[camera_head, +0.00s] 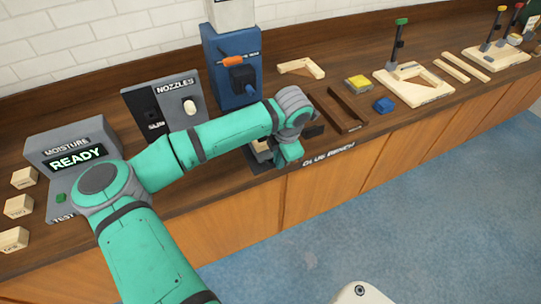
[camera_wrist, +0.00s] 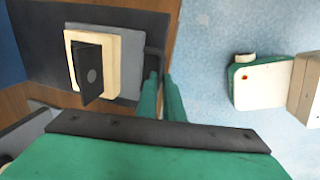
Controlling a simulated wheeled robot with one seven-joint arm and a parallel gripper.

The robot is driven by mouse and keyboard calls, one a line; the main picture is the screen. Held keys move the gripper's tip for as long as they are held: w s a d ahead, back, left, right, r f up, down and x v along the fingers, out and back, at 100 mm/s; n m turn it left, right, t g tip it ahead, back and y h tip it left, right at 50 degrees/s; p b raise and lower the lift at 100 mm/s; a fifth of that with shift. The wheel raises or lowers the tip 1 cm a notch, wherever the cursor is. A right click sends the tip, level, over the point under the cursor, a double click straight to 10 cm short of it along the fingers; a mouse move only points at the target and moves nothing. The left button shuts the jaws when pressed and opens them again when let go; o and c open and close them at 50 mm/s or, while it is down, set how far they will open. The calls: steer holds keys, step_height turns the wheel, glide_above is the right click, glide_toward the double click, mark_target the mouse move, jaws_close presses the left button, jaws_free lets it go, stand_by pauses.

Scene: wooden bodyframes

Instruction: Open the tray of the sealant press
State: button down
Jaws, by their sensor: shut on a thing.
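The sealant press (camera_head: 232,75) is a blue upright machine at the back of the bench, with an orange part and a dark block on its front. Its dark tray (camera_head: 252,168) lies at the bench's front edge, partly hidden by my arm. In the wrist view the dark tray (camera_wrist: 45,40) carries a grey plate, a cream block (camera_wrist: 118,60) and a dark piece with a round mark. A dark handle (camera_wrist: 154,52) stands at the tray's edge. My gripper (camera_wrist: 160,78) is shut on this handle; it also shows in the head view (camera_head: 287,158).
The nozzles panel (camera_head: 160,105) and the moisture tester (camera_head: 75,150), reading READY, stand to the left. The blue floor (camera_head: 400,220) in front is clear.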

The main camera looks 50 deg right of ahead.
steer(key=shift+r, duration=0.15)
steer(key=c, duration=2.2)
jaws_free()
steer(key=shift+d, duration=0.1)
steer(key=r, duration=0.3)
steer(key=s+r, duration=0.1)
steer(key=r, duration=0.3)
steer(key=s+a+r, duration=0.1)
steer(key=r, duration=0.2)
steer(key=shift+r, duration=0.25)
